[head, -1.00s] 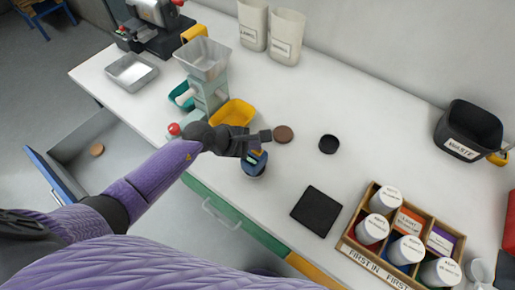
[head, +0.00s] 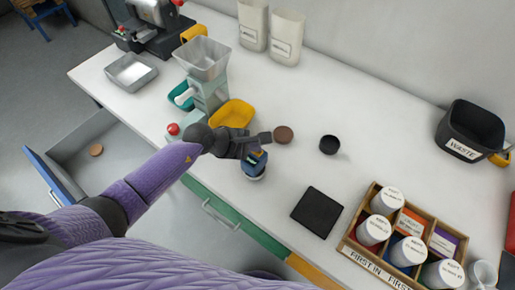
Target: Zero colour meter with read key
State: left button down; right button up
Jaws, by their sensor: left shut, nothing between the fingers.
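The colour meter (head: 255,165) is a small blue device with a dark face and a pale round base, standing near the front edge of the white bench. My left gripper (head: 264,138) is shut and empty, just above and behind the meter's top in this view. The gripper and wrist hide part of the meter, and I cannot tell whether the fingertips touch it. The read key is too small to make out. A brown disc (head: 284,134) and a black round cap or dish (head: 329,145) lie to the right. My right gripper is out of view.
A black square mat (head: 317,212) lies in front. A wooden rack (head: 349,241) of white-lidded jars stands at right, a waste bin (head: 470,128) at back right. A grinder-like machine (head: 208,75) and yellow tray (head: 232,113) stand left. A drawer (head: 62,165) is open at left.

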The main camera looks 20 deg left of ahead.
pick_arm(q)
jog(key=shift+r+p, duration=0.7)
jog(key=shift+r, duration=0.2)
jog(key=shift+r+p, duration=0.5)
notch_tip(320, 180, up, 3)
jog(key=p, duration=0.3)
jog(key=shift+r, duration=0.2)
jog(key=shift+r+p, duration=0.3)
jog(key=shift+f, duration=0.1)
